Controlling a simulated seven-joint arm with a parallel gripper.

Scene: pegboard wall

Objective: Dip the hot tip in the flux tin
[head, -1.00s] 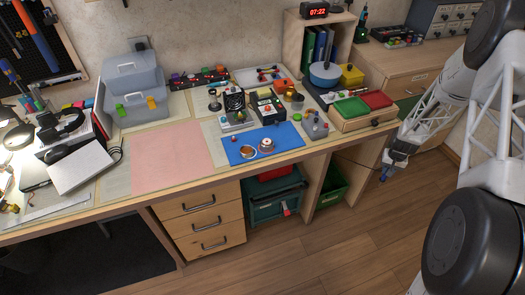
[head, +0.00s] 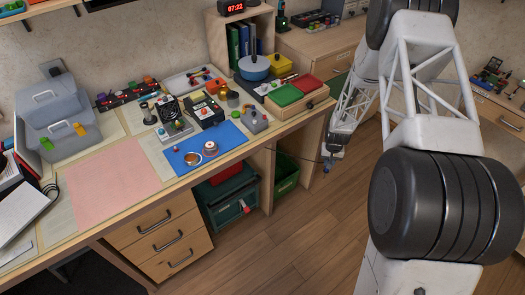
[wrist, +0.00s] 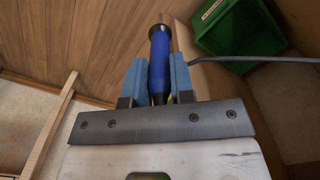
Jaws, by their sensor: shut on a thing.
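A blue-handled soldering iron (wrist: 160,52) is held between the two blue fingers of my gripper (wrist: 159,78) in the wrist view. It has a dark collar at its far end; I cannot make out its tip clearly. In the head view my gripper (head: 327,163) is small, low beside the bench's right end and apart from it. Two small round tins lie on the blue mat (head: 232,136): a brown-filled one (head: 193,160) and one with a reddish middle (head: 211,149). Which of them holds flux I cannot tell.
A grey cable (wrist: 255,59) runs right from near my gripper. A green bin (wrist: 238,27) stands close by under the bench. Small devices (head: 175,130) crowd behind the mat, and red and green trays (head: 306,87) sit at its right. The pink mat (head: 110,178) is bare.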

